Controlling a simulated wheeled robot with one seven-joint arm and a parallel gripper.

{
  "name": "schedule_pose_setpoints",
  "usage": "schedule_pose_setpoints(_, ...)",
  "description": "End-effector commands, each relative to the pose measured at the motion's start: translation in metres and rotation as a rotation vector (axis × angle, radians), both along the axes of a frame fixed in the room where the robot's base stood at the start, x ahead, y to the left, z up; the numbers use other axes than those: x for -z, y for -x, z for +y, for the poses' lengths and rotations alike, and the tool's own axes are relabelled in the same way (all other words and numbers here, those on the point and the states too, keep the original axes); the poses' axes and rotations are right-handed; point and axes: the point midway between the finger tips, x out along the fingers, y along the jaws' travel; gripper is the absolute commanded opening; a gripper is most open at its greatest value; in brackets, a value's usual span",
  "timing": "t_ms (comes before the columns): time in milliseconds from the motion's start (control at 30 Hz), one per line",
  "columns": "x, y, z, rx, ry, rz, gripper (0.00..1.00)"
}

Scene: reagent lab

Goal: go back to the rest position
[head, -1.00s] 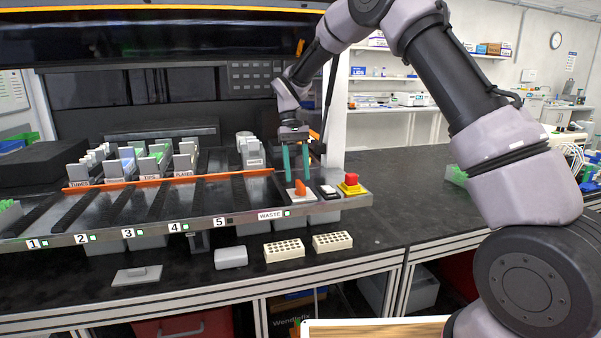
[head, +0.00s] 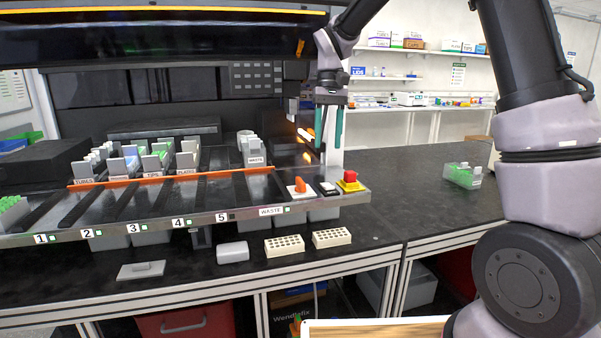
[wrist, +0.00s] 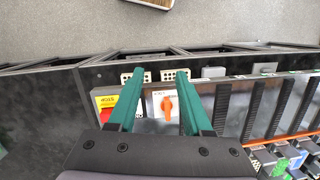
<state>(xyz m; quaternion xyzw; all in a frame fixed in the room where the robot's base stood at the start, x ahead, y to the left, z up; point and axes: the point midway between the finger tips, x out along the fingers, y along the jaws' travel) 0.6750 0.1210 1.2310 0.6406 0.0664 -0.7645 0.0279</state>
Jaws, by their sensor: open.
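My gripper (head: 330,126) is in the air above the right end of the instrument deck, in the head view. Its two green fingers point down, are apart and have nothing between them. In the wrist view my gripper (wrist: 155,88) shows open over the deck edge. Below it are an orange switch (head: 299,186) on a white plate and a red button (head: 350,176) on a yellow base. The orange switch also shows in the wrist view (wrist: 168,104), beyond the gap between the fingers.
Labelled racks (head: 125,165) stand on the deck (head: 225,190) at left. Two cream perforated blocks (head: 284,246) and a white box (head: 232,252) lie on the black bench in front. A green-and-clear container (head: 462,176) stands at right. The bench between is clear.

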Motion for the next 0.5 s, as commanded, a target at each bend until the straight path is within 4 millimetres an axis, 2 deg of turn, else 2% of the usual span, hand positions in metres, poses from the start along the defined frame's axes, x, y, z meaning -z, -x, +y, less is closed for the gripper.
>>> schedule_pose_setpoints(33, -0.015, 0.007, -0.013, 0.024, -0.015, -0.036, 0.50)
schedule_pose_setpoints(200, -0.058, 0.040, -0.059, 0.120, -0.071, -0.166, 0.50)
schedule_pose_setpoints(333, -0.082, 0.072, -0.092, 0.200, -0.114, -0.276, 0.50)
schedule_pose_setpoints(500, -0.100, 0.119, -0.129, 0.309, -0.163, -0.423, 0.50)
